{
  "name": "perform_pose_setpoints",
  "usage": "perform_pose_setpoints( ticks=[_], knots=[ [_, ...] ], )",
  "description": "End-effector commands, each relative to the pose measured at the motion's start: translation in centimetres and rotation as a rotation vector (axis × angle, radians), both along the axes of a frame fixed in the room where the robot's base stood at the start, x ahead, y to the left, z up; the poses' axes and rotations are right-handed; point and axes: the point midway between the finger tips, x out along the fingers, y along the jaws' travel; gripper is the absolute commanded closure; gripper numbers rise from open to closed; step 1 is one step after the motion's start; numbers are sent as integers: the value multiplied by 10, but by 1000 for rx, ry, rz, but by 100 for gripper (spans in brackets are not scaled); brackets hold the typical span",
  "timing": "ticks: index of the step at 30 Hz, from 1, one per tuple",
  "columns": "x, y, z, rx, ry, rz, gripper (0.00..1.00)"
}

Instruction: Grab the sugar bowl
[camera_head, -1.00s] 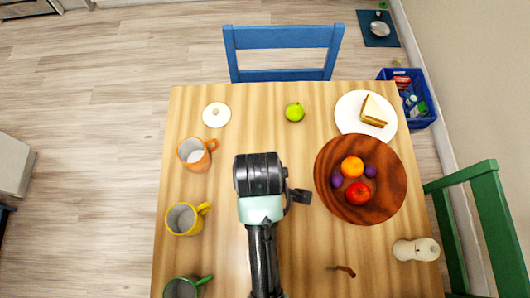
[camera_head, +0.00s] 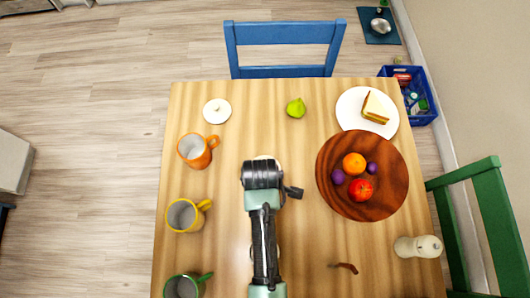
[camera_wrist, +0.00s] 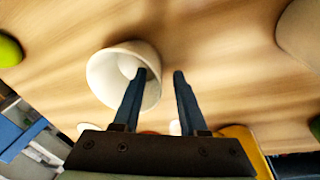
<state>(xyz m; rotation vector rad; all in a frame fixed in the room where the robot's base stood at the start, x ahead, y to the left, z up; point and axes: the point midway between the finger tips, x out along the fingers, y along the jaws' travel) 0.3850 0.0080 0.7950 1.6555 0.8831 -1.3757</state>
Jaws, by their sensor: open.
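The sugar bowl appears to be the white, open round bowl (camera_wrist: 103,82) in the wrist view, left of centre on the wooden table. In the head view only a sliver of white (camera_head: 262,158) shows past my wrist, which hides the rest. My gripper (camera_wrist: 160,72) is open. Its left finger overlaps the bowl's opening and right wall in the picture, and its right finger is just right of the bowl. I cannot tell whether the left finger is inside the bowl or above it. A white lid with a knob (camera_head: 217,111) lies apart at the table's far left.
Orange (camera_head: 197,150), yellow (camera_head: 187,215) and green (camera_head: 186,286) mugs line the left side. A green fruit (camera_head: 296,108) lies far off. A wooden fruit plate (camera_head: 335,205), cake plate (camera_head: 350,103) and pale shaker (camera_head: 417,247) stand right.

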Motion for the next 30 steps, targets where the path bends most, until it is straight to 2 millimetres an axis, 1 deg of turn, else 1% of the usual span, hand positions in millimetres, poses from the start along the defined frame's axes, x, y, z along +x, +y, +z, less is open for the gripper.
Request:
perform_pose_setpoints(
  ticks=[4, 5, 9, 11, 12, 30],
  knots=[
    [0, 0, 0, 0, -1, 0, 58],
    [0, 0, 0, 0, -1, 0, 62],
    [0, 0, 1, 0, -1, 0, 87],
    [0, 0, 1, 0, -1, 0, 98],
    [0, 0, 1, 0, -1, 0, 100],
    [0, 0, 1, 1, 0, 0, 100]
  ],
)
